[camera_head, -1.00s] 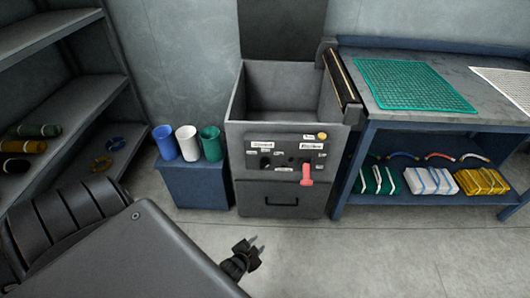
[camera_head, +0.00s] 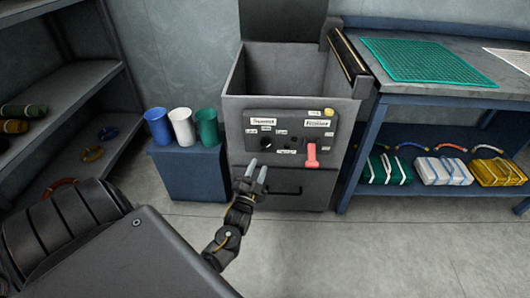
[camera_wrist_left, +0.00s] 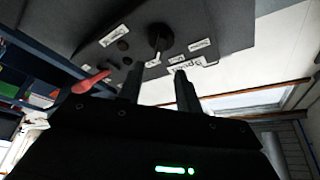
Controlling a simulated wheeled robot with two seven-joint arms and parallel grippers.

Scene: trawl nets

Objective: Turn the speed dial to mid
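The grey machine (camera_head: 232,105) has a control panel on its front. The black speed dial (camera_head: 266,143) sits at the left of this panel among small white labels. In the left wrist view the dial (camera_wrist_left: 160,38) shows as a large round knob just beyond the fingertips, near a label that seems to read "Speed" (camera_wrist_left: 178,68). My left gripper (camera_head: 258,167) is in front of the machine, just below the dial and apart from it. Its fingers (camera_wrist_left: 158,85) are parted with nothing between them. My right gripper is in no view.
A red lever (camera_head: 311,156) hangs at the panel's right, and a yellow button (camera_head: 329,112) is above it. A blue stand (camera_head: 188,175) with three cups is left of the machine. A blue workbench (camera_head: 352,160) stands close on the right. The floor in front is clear.

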